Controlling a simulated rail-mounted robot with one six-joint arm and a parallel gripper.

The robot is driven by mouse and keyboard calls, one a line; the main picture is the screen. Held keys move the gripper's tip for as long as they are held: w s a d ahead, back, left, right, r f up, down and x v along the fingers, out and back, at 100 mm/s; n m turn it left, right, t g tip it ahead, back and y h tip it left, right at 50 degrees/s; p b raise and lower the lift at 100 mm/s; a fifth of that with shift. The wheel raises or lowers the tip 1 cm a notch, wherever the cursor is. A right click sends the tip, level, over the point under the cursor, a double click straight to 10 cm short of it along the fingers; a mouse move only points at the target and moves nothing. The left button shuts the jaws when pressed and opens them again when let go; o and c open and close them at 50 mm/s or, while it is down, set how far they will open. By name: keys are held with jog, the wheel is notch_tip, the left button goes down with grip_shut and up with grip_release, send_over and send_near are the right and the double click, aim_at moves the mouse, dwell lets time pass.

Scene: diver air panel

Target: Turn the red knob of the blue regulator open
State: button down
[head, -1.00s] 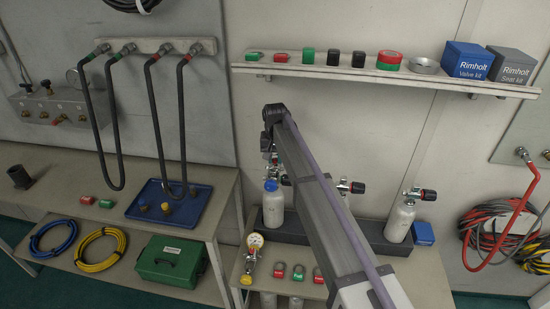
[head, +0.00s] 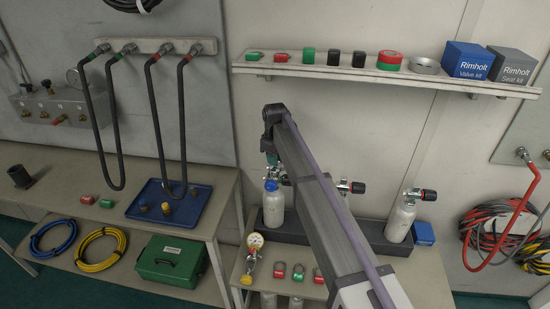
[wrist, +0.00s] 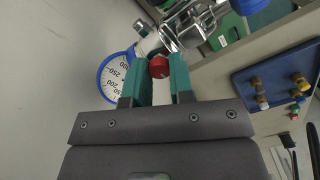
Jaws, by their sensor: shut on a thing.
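In the wrist view, the red knob (wrist: 159,67) sits between the two teal fingers of my gripper (wrist: 160,72), which is shut on it. A blue-rimmed gauge (wrist: 118,75) with a white dial is just left of the fingers, partly covered by the left one. Metal fittings lie beyond the knob. In the head view, a bit of my teal gripper (head: 272,159) shows at the arm's end, above a white cylinder with a blue collar (head: 273,206). The red knob and most of the regulator are hidden there behind my arm.
More white cylinders with black valves stand in a dark rack, one (head: 400,220) at the right. A shelf (head: 390,79) with small parts and boxes runs above. A blue tray (head: 140,205) is at the left.

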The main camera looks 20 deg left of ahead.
jog(key=n, duration=0.5)
jog(key=shift+n, duration=0.3)
jog(key=n, duration=0.5)
jog(key=shift+n, duration=0.3)
jog(key=c, duration=1)
grip_release()
notch_tip(320, 180, up, 8)
jog(key=p, duration=0.7)
jog(key=shift+f+p, duration=0.1)
jog(key=shift+p, duration=0.3)
jog(key=shift+f, duration=0.15)
